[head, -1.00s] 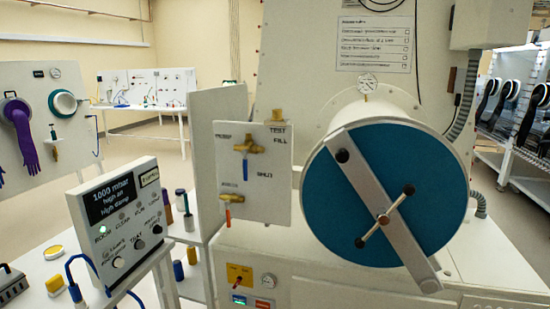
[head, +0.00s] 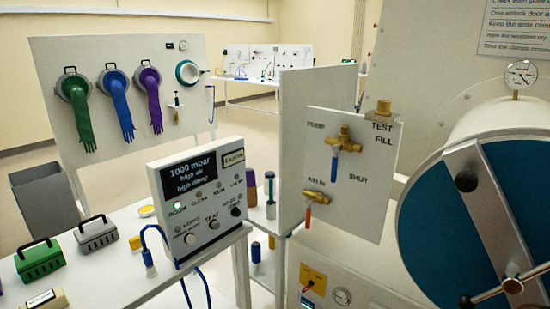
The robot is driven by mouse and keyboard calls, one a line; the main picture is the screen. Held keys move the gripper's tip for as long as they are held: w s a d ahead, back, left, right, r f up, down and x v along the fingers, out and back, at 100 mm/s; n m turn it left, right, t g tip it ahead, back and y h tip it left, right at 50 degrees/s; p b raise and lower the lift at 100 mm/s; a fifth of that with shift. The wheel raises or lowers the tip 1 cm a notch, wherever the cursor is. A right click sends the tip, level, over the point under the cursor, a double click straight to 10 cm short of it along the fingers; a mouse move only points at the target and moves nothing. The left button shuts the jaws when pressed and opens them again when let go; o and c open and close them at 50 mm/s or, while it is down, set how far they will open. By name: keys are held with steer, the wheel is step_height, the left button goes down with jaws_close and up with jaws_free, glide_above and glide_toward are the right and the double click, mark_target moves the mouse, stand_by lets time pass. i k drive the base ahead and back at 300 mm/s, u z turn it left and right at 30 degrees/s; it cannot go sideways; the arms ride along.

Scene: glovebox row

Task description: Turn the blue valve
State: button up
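The blue valve (head: 335,163) is on a white panel (head: 372,215) right of centre in the head view. Its blue lever hangs straight down from a brass body (head: 342,142), near the labels PUMP and SHUT. A second brass valve (head: 316,196) with an orange-red lever sits below it, by the label AIR IN. A brass fitting (head: 384,108) stands on the panel's top edge above TEST and FILL. My gripper is not in view.
A large blue round door (head: 432,230) with a grey bar is at the right. A control box (head: 200,195) reading 1000 mbar stands on a white table at centre left. Green and grey cases (head: 38,258) lie left. A glove board (head: 60,130) stands behind.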

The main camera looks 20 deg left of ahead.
mark_target(336, 149)
steer(key=u, duration=0.35)
steer(key=i, duration=0.35)
steer(key=u, duration=0.5)
steer(key=k, duration=0.3)
steer(key=u, duration=1.35)
steer(key=i, duration=0.5)
steer(key=z, duration=0.1)
